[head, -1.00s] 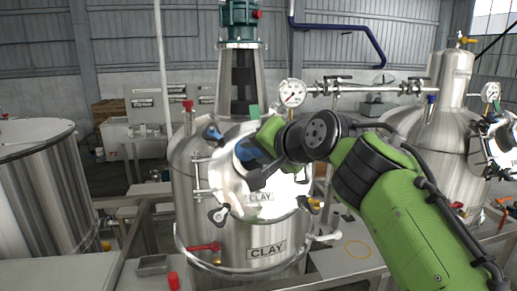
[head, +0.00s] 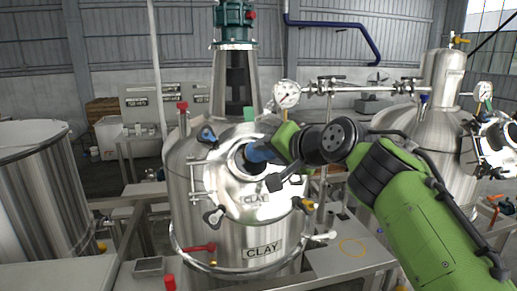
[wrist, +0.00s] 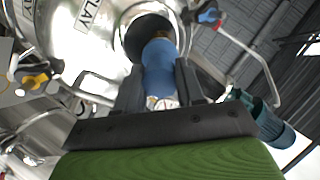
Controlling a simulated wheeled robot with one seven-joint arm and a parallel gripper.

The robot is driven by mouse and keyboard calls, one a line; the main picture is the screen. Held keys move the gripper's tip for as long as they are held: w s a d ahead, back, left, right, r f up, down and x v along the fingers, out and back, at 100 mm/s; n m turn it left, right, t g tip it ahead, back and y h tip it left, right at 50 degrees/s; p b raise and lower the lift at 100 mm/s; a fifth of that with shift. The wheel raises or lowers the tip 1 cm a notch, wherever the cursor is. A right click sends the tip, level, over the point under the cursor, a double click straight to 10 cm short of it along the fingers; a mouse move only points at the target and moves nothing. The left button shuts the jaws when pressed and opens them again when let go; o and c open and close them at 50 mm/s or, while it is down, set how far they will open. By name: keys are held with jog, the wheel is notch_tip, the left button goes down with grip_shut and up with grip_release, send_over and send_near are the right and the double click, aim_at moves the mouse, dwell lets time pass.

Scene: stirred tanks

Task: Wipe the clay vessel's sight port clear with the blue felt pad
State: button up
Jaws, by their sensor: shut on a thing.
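The clay vessel (head: 185,215) is a steel tank with CLAY labels in the middle of the head view. Its round hatch cover (head: 225,185) carries the dark, round sight port (head: 238,158), which also shows in the wrist view (wrist: 137,35). My gripper (wrist: 160,85) is shut on the blue felt pad (wrist: 159,68), a blue cylindrical piece between the two dark fingers. The pad also shows in the head view (head: 259,153), its far end at the port. I cannot tell whether it touches the glass. Part of the port is hidden behind the pad.
Clamp knobs ring the hatch, including a blue one (head: 207,136) and a yellow-orange one (head: 307,205). A pressure gauge (head: 286,94) and pipe stand behind my arm. A second steel vessel (head: 425,150) stands at right, an open tank (head: 40,190) at left.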

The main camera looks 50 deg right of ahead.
jog(key=shift+d, duration=0.1)
jog(key=shift+w+a+f+b, duration=0.15)
jog(key=shift+w+a+b, duration=0.15)
jog(key=shift+w+a, duration=0.15)
jog(key=shift+w+a+b, duration=0.2)
jog(key=shift+w+a, duration=0.15)
jog(key=shift+a, duration=0.3)
jog(key=shift+w+a+b, duration=0.15)
jog(key=shift+w+a, duration=0.2)
jog(key=shift+a, duration=0.25)
jog(key=shift+s+a+r, duration=0.2)
jog(key=shift+s+r, duration=0.2)
jog(key=shift+s+a+r, duration=0.55)
jog(key=shift+s+r, duration=0.05)
jog(key=shift+s, duration=0.2)
jog(key=shift+s+a+r, duration=0.55)
jog(key=shift+s+r, duration=0.05)
jog(key=shift+s, duration=0.15)
